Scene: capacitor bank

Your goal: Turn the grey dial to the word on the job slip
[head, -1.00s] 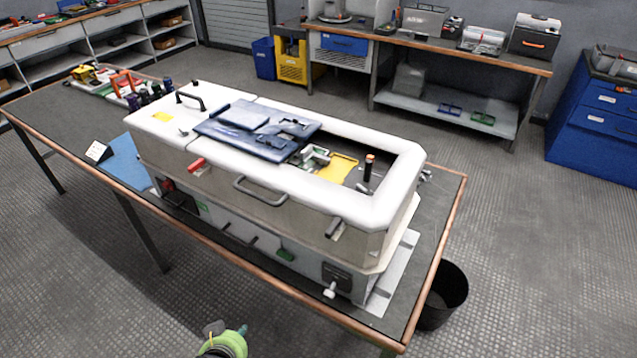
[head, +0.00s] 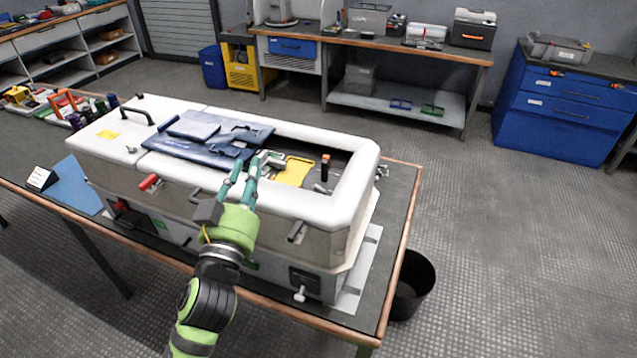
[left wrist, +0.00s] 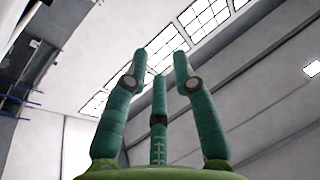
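A small white card (head: 42,178), possibly the job slip, stands at the left end of the bench; its writing is too small to read. I cannot pick out the grey dial for sure. A pale knob or handle (head: 300,294) sticks out below a dark panel (head: 305,280) at the lower right front of the white-topped cabinet (head: 290,205). My right gripper is not in view.
A blue cover (head: 205,138) lies on the cabinet top beside an opening with a yellow part (head: 295,170). Handles and a red lever (head: 149,182) stick out of its front. A black bin (head: 412,285) stands by the bench's right end. Floor to the right is clear.

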